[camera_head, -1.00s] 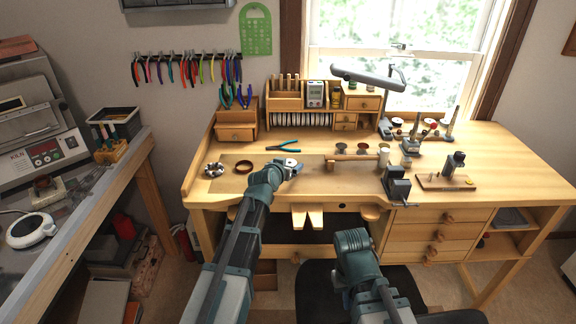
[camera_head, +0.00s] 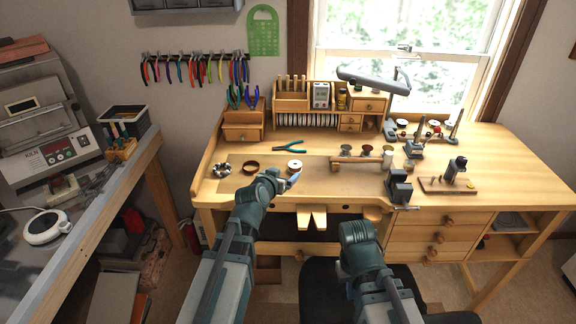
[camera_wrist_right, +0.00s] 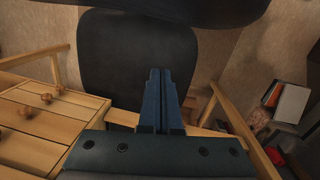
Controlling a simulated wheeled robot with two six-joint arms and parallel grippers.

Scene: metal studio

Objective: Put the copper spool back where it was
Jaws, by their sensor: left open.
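A small pale-rimmed round spool (camera_head: 295,166) lies on the bench mat, just beyond my left gripper. It is too small to tell whether its winding is copper. My left gripper (camera_head: 291,180) is open and low over the front of the mat, apart from the spool. Other spools (camera_head: 345,150) with dark or brownish tops stand at the small wooden rack (camera_head: 345,160) to the right. My right gripper shows in the right wrist view (camera_wrist_right: 160,72) with its fingers together and nothing visible between them. It is in front of the bench, pointing down towards the chair.
A brown ring (camera_head: 250,168), a metal coil (camera_head: 221,171) and blue pliers (camera_head: 289,149) lie on the bench (camera_head: 480,150). A vise (camera_head: 398,187) is at the front edge. A dark chair (camera_wrist_right: 125,60) stands in front.

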